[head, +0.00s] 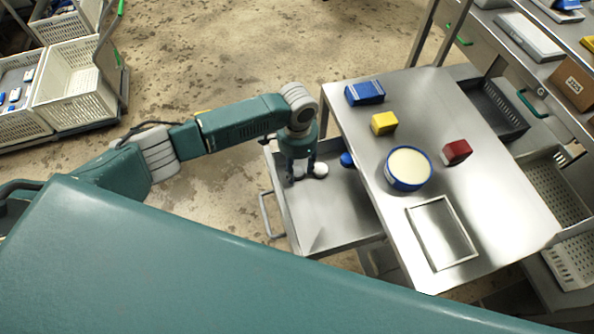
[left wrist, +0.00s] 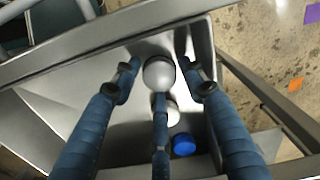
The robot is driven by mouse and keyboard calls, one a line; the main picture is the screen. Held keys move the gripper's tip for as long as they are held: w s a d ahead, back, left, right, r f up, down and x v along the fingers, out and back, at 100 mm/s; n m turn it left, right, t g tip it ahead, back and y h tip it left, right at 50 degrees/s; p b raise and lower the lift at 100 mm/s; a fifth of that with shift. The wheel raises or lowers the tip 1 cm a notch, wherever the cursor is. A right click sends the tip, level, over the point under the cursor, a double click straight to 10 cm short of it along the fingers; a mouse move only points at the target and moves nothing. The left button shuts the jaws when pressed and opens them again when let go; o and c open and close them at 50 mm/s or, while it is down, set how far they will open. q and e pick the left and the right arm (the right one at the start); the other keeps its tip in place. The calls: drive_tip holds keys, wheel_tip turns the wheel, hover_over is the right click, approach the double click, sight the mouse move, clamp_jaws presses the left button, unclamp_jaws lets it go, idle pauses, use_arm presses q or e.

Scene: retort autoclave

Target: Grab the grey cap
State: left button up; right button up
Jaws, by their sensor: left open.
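The grey cap (left wrist: 159,73) is round and lies in the open metal drawer (head: 335,222), close to the drawer wall at the top of the left wrist view. My left gripper (head: 301,178) reaches down into the drawer above it. Its three blue fingers (left wrist: 160,78) are open and spread around the cap, one on each side and one below it in the left wrist view. Whether any finger touches the cap I cannot tell. A white cap (head: 320,170) and a blue cap (head: 346,159) lie beside it; the middle finger partly hides the white one.
The drawer sits under a steel table (head: 400,120). On the table are a blue box (head: 364,93), a yellow block (head: 384,123), a red block (head: 457,152), a round blue-rimmed tub (head: 408,168) and a rectangular frame (head: 441,232). Crates (head: 75,82) stand far left.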

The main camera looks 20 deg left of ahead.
use_arm(q)
drive_tip(key=c, duration=0.7)
use_arm(e)
drive_tip(key=shift+s+f, duration=0.1)
drive_tip(key=shift+s, duration=0.9)
